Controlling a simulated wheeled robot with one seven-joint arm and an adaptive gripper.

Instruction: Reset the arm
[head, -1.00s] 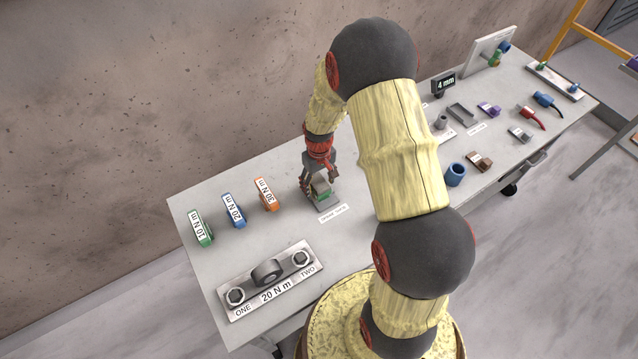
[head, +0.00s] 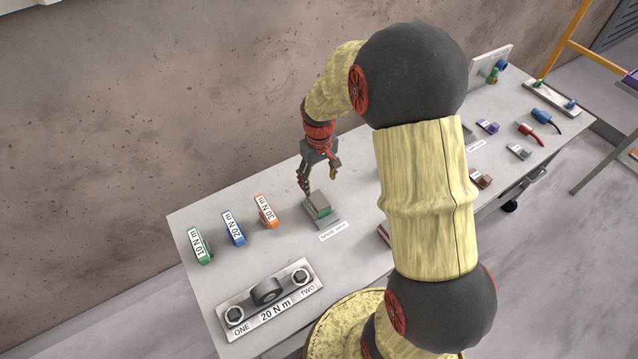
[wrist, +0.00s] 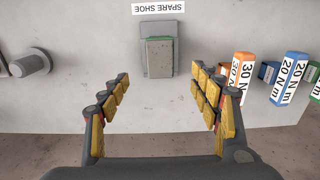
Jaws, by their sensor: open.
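My gripper (head: 318,180) is open and empty, raised above the bench top behind a grey and green block (head: 318,204). In the wrist view my gripper's fingers (wrist: 160,100) are spread wide with nothing between them. The block (wrist: 159,56) rests on a grey plate by the "SPARE SHOE" label (wrist: 158,7), beyond the fingertips and apart from them. My arm hides part of the bench's middle.
Green (head: 199,245), blue (head: 233,228) and orange (head: 265,212) torque tags stand left of the block. A "20 N m" plate (head: 270,300) with two bolts lies at the front left. Several small parts and a red cable (head: 531,133) lie at right. A wall runs behind.

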